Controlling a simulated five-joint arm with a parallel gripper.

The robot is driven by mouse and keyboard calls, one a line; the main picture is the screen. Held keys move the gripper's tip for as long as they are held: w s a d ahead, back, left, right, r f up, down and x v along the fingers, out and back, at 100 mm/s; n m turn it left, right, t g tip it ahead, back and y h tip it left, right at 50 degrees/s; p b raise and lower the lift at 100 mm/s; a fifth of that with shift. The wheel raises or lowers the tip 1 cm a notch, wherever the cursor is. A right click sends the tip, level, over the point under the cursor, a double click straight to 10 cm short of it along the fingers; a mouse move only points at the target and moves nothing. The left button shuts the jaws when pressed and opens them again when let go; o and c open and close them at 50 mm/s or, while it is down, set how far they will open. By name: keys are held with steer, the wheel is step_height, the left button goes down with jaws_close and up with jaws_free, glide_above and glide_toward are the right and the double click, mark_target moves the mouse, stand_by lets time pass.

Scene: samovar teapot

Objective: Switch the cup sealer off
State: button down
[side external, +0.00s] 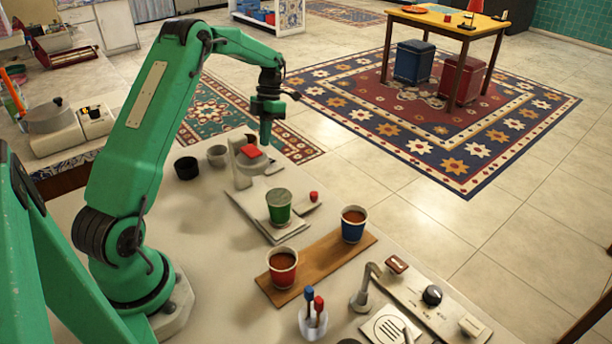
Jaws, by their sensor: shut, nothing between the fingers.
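The cup sealer appears to be the pale machine (243,172) at the back edge of the counter, with a red block (250,151) on its upper part. A flat white base (258,222) lies in front of it. A green cup (279,207) with a pale top stands upright on that base. A small red knob (313,196) sits on a pale piece right of the cup. I cannot tell which red part is the switch, or its state. My gripper (265,142) points down, shut and empty, above and slightly right of the red block; contact is unclear.
A wooden board (318,268) holds a red cup (283,268) and a blue cup (354,224) of brown drink. A black cup (187,168) and a grey cup (217,155) stand left of the machine. A tap (364,290) and a black dial (432,295) are front right.

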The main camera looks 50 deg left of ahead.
mark_target(271, 160)
steer(key=shift+d+f, duration=0.25)
steer(key=shift+f, duration=0.35)
steer(key=shift+d+f, duration=0.3)
steer(key=shift+f, duration=0.3)
steer(key=shift+d+f, duration=0.25)
steer(key=shift+f, duration=0.35)
steer(key=shift+d+f, duration=0.4)
steer(key=shift+d, duration=0.05)
steer(key=shift+a, duration=0.3)
